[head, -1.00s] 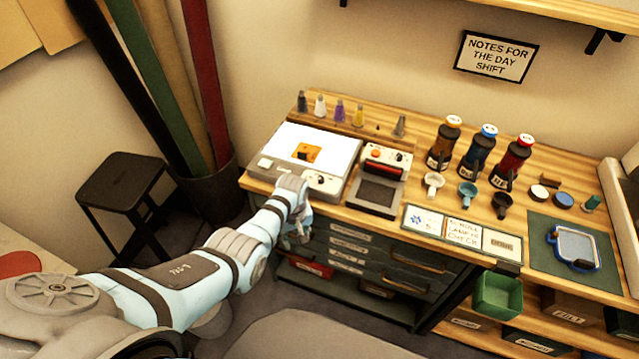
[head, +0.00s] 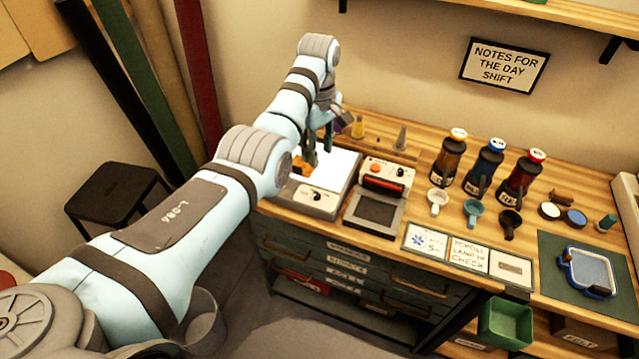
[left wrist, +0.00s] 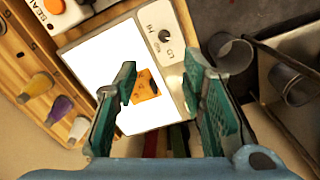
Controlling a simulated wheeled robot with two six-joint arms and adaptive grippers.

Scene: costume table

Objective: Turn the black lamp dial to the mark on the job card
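The light box has a bright white top (head: 343,165) and a front panel with a small dark dial (head: 316,196). In the left wrist view the dial (left wrist: 164,36) sits on the panel beside the letters HI and LO. The job card (head: 468,255) lies on the counter; its small text seems to read "SCROLL LAMP HI CHECK". My left gripper (head: 318,155) is above the light box, behind the dial and apart from it. In the left wrist view its fingers (left wrist: 162,85) are spread and empty, with an orange piece (left wrist: 146,88) below. My right gripper is not in view.
A device with a red bar (head: 384,184) stands right of the light box. Several big bottles (head: 484,165) and small cups (head: 473,208) are further right. A blue-rimmed tray (head: 588,270) lies on a dark mat.

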